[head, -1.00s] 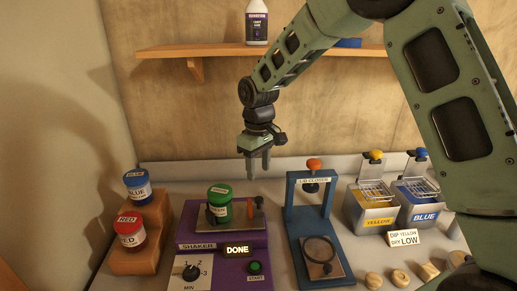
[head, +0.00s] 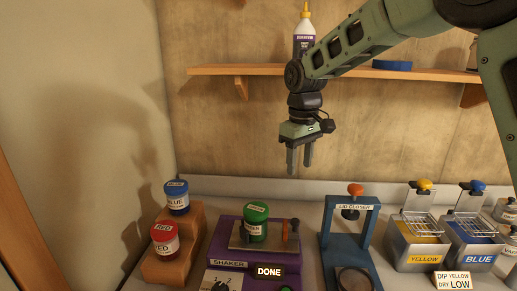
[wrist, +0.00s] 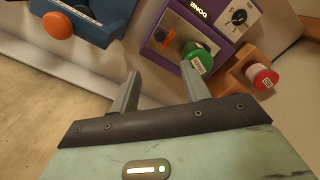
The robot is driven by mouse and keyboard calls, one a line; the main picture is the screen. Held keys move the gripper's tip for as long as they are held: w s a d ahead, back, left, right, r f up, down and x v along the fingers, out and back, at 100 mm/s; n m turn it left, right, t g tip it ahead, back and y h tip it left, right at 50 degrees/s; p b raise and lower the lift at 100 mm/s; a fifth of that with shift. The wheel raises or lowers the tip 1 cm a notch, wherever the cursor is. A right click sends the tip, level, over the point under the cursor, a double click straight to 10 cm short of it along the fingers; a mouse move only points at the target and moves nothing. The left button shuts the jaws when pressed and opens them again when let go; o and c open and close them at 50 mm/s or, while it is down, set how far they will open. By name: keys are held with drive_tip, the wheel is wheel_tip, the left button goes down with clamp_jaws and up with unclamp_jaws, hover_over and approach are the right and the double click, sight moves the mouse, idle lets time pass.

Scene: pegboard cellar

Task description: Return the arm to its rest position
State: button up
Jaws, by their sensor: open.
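My gripper (head: 299,157) hangs from my arm with its fingers pointing down, above and behind the purple shaker (head: 226,239) in the head view. Its two fingers are apart and nothing is between them. In the wrist view the open fingers (wrist: 160,90) also show empty. A green-lidded jar (head: 256,228) sits on the shaker, below the gripper and apart from it. The shaker's sign reads DONE.
A wooden stepped stand (head: 189,250) holds a blue jar (head: 177,203) and a red jar (head: 164,244). A blue lid closer (head: 363,238) and yellow (head: 417,258) and blue (head: 474,257) dip tanks stand right. A shelf (head: 345,71) with a bottle (head: 304,30) runs behind the arm.

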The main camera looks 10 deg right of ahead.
drive_tip(key=s+a+f+n+b, duration=0.1)
drive_tip(key=s+a+f, duration=0.1)
drive_tip(key=s+a, duration=0.5)
drive_tip(key=s+a+f+n+b, duration=0.1)
drive_tip(key=s+a+f, duration=0.15)
drive_tip(key=s, duration=0.75)
drive_tip(key=s+f+b, duration=0.1)
drive_tip(key=s+f, duration=0.1)
drive_tip(key=s, duration=0.6)
drive_tip(key=s+f, duration=0.2)
drive_tip(key=s, duration=0.6)
drive_tip(key=shift+s+f+y+b, duration=0.25)
drive_tip(key=shift+s+y+b, duration=0.05)
drive_tip(key=shift+b, duration=0.1)
